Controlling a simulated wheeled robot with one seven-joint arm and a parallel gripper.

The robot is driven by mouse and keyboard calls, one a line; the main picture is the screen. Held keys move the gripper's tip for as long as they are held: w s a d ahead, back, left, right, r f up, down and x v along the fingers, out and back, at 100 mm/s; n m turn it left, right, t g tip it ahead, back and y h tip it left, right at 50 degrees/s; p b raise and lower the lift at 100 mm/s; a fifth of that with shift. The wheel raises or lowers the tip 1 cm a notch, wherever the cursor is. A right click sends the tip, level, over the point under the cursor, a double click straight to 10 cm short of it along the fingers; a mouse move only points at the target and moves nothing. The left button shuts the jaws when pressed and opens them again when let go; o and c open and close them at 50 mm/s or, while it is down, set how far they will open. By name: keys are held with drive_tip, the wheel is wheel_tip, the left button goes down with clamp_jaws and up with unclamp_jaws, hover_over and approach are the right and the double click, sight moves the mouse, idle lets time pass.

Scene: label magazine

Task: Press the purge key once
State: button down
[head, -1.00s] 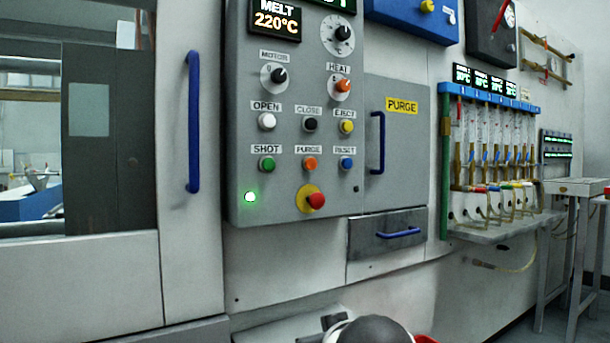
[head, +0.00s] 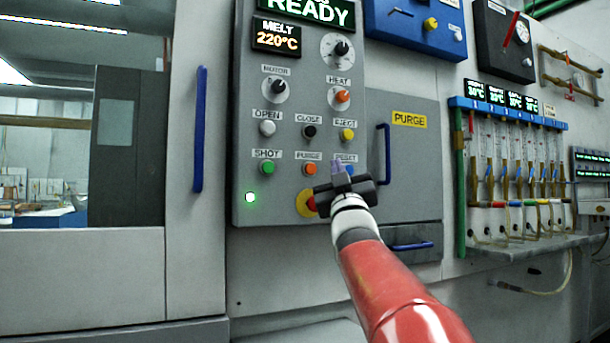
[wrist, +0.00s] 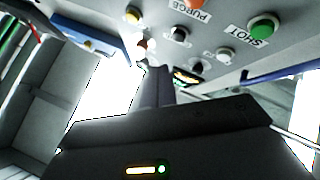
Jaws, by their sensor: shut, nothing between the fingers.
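The purge key (head: 310,169) is a small orange round button under its PURGE label, in the bottom row of the grey control panel, between the green shot key (head: 268,168) and the reset key. My gripper (head: 342,166) is shut and empty, in front of the panel, just right of the purge key in the head view. Its fingers partly cover the blue reset key (head: 350,170). No touch on any key shows. In the wrist view my shut fingers (wrist: 155,78) show below the PURGE label (wrist: 196,9) and the green shot key (wrist: 263,25).
A red emergency knob on a yellow disc (head: 304,203) sits just below the keys, partly behind my gripper. The keys are closely spaced. A cabinet door with a blue handle (head: 384,154) is to the right. The READY display (head: 307,13) is above.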

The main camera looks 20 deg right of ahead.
sight(311, 169)
drive_tip(key=shift+w+a+p, duration=0.15)
drive_tip(key=shift+w+p, duration=2.7)
drive_tip(key=shift+w, duration=1.6)
drive_tip(key=shift+w, duration=0.1)
drive_tip(key=shift+w, duration=0.3)
drive_tip(key=shift+w, duration=0.4)
drive_tip(key=shift+s+f+b, duration=0.2)
drive_tip(key=shift+s+b, duration=0.2)
drive_tip(key=shift+s+r, duration=0.15)
drive_tip(key=shift+s, duration=0.25)
